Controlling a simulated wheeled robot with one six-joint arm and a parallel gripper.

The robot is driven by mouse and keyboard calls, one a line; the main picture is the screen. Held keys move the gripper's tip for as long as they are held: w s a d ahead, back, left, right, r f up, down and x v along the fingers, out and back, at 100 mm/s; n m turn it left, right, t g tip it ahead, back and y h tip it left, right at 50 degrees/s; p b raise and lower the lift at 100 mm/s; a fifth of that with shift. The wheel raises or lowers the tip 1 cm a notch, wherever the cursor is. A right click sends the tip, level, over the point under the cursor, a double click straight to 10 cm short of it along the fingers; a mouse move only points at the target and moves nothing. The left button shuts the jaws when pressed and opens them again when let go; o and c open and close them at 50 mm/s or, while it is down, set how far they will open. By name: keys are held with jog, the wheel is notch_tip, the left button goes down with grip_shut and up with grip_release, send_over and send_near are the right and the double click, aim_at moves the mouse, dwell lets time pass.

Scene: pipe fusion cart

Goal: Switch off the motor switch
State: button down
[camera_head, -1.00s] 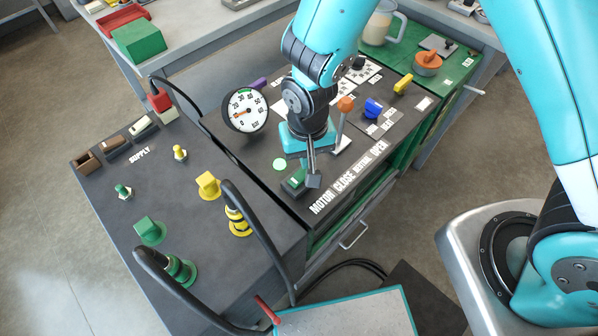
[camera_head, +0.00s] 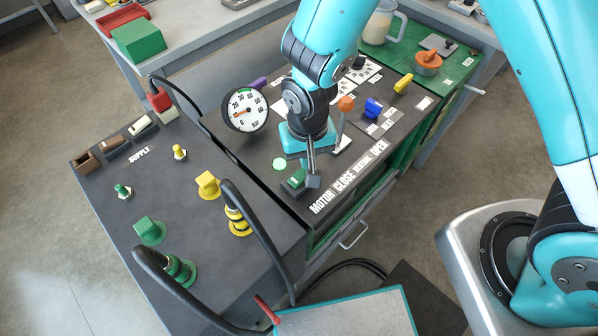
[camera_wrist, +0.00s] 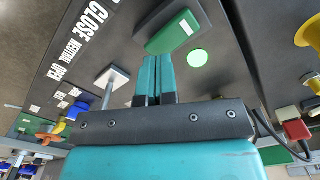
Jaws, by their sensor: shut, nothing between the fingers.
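The motor switch (camera_head: 297,178) is a green rocker in a dark base, beside the printed word MOTOR. In the wrist view the switch (camera_wrist: 173,32) lies just beyond my fingertips. The round green lamp (camera_head: 279,164) beside it looks lit; it also shows in the wrist view (camera_wrist: 197,58). My gripper (camera_wrist: 153,62) is shut with its teal fingers together and nothing between them. Its tips overlap the near edge of the switch in the wrist view; I cannot tell whether they touch it. In the head view my arm and the gripper body hide part of the panel behind the switch.
A lever with an orange knob (camera_head: 346,104) stands close right of my gripper. A pressure gauge (camera_head: 246,110) stands to the left. A blue knob (camera_head: 373,107) and a yellow knob (camera_head: 403,84) are farther right.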

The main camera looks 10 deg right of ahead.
jog(key=shift+f+b, duration=0.85)
jog(key=shift+f, duration=0.4)
dwell(0.3)
jog(key=shift+r, duration=0.1)
jog(key=shift+r+p, duration=2.95)
jog(key=shift+r, duration=0.45)
jog(key=shift+r, duration=0.25)
jog(key=s+d+r+n+y, duration=0.1)
jog(key=s+r, duration=0.1)
jog(key=r, duration=0.6)
jog(key=s+d+r+n+y, duration=0.2)
jog(key=r, duration=0.7)
jog(key=s+d+r+n+y, duration=0.1)
jog(key=s+d+r+n, duration=0.2)
jog(key=s+r, duration=0.5)
jog(key=shift+s+r, duration=0.35)
jog(key=shift+s, duration=0.15)
